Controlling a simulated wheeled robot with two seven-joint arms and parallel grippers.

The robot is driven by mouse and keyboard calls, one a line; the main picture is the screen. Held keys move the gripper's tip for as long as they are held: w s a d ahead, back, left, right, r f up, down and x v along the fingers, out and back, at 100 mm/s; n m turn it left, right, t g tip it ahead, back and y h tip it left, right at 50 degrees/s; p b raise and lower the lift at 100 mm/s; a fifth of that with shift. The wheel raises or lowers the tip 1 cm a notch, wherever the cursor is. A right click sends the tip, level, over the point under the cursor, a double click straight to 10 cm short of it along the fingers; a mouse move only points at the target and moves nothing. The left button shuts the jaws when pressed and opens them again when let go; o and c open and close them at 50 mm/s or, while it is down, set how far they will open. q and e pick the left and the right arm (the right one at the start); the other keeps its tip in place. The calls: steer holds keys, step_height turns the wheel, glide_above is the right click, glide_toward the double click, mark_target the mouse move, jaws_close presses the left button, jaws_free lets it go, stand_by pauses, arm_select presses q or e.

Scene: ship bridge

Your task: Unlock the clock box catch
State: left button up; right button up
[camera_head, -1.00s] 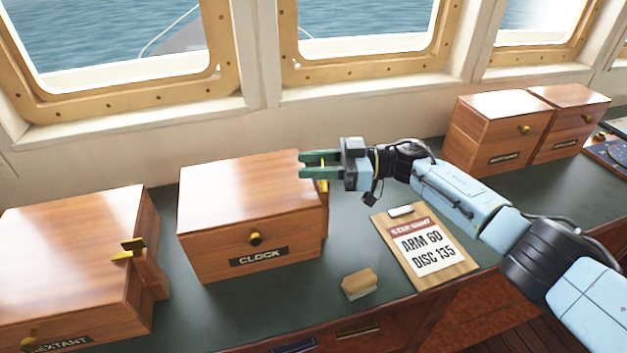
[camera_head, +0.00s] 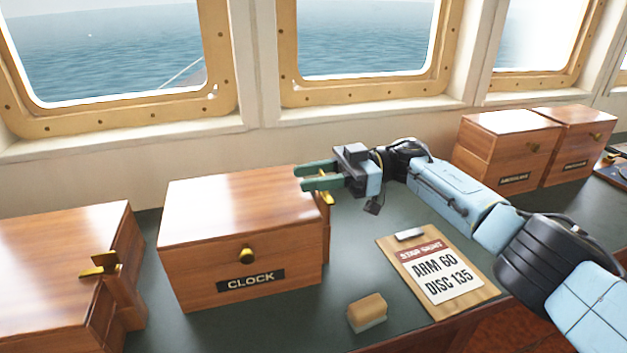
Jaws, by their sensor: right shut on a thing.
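The clock box (camera_head: 235,282) is a closed wooden box with a brass knob and a black "CLOCK" label on its front. Its brass catch (camera_head: 327,197) shows on the right side, partly hidden by my gripper. My right gripper (camera_head: 302,178) is at the box's upper right edge, its green fingers pointing left. It is shut on the catch, though the grip itself is hard to see. My left gripper is out of view.
Another wooden box (camera_head: 60,260) with a brass catch (camera_head: 103,265) stands at left. A clipboard (camera_head: 437,275) reading "ARM 60 DISC 135" and a small tan block (camera_head: 367,311) lie right of the clock box. Two more boxes (camera_head: 503,150) stand at the back right. Windows line the back.

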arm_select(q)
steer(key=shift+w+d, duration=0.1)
arm_select(e)
steer(key=o, duration=0.7)
steer(key=shift+o, duration=1.1)
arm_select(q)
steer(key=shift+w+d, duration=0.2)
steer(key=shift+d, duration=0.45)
arm_select(e)
steer(key=shift+o, duration=0.3)
steer(key=shift+d, duration=0.1)
